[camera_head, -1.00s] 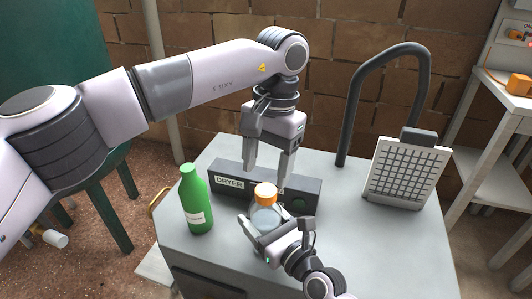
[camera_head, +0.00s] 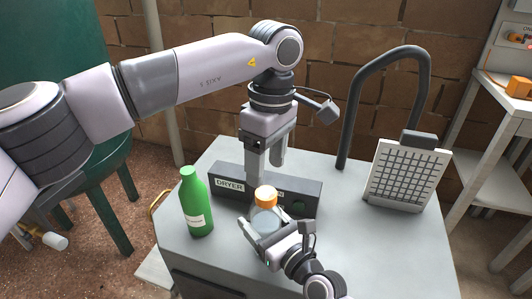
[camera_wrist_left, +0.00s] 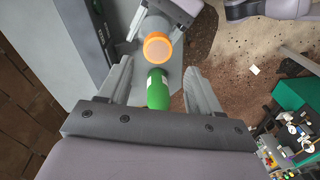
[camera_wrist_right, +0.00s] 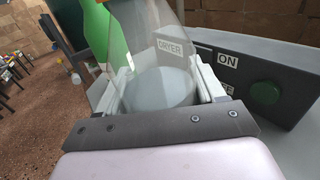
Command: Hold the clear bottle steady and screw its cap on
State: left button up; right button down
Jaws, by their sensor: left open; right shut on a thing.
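The clear bottle (camera_head: 266,219) stands upright on the grey table, with the orange cap (camera_head: 266,194) on its top. I cannot tell how tightly the cap sits. My right gripper (camera_head: 272,232) is shut on the clear bottle's body; in the right wrist view the bottle (camera_wrist_right: 160,85) is between the fingers. My left gripper (camera_head: 266,172) points down, open and empty, above and slightly behind the cap. In the left wrist view the cap (camera_wrist_left: 158,47) appears near the open fingertips, apart from them.
A green bottle (camera_head: 196,203) stands left of the clear bottle. A dark box labelled DRYER (camera_head: 228,186) lies behind it. A gridded panel (camera_head: 405,173) and a black arched tube (camera_head: 352,120) stand at the right. The table's right front (camera_head: 390,250) is clear.

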aim_at(266, 193)
pick_arm(q)
jog(key=n, duration=0.4)
jog(key=shift+r+n, duration=0.2)
jog(key=shift+n, duration=0.2)
jog(key=n, duration=0.5)
jog(key=shift+r+n, duration=0.25)
jog(key=shift+n, duration=0.15)
jog(key=n, duration=0.6)
jog(key=shift+s+r, duration=0.1)
jog(key=shift+r, duration=0.1)
jog(key=n, duration=0.4)
jog(key=shift+r+t+h, duration=0.15)
jog(key=shift+t+h, duration=0.15)
jog(key=shift+f, duration=4)
jog(key=shift+c, duration=0.3)
grip_shut()
